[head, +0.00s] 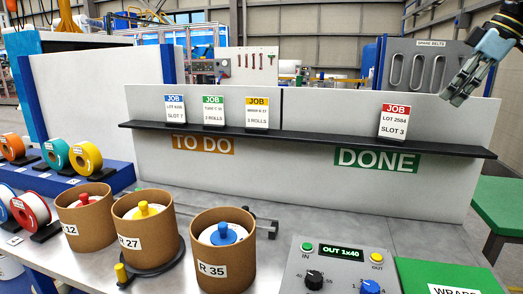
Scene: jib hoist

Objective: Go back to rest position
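My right gripper (456,94) is at the upper right, raised in front of the grey spare belts panel and above the right end of the ledge. It points down and to the left. Its fingertips look close together from this angle, and I cannot tell whether there is a gap. I see nothing hanging from it. It is apart from the red-topped job card (394,122), which stands on the black ledge (310,141) above the DONE sign. My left gripper is not in view.
A blue job card (176,108), a green one (214,110) and a yellow one (257,113) stand above TO DO. Brown drums (223,258) and coloured spools (86,158) stand at left. A control box (338,268) and green wrapping pad (450,276) are front right. The bench middle is mostly clear.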

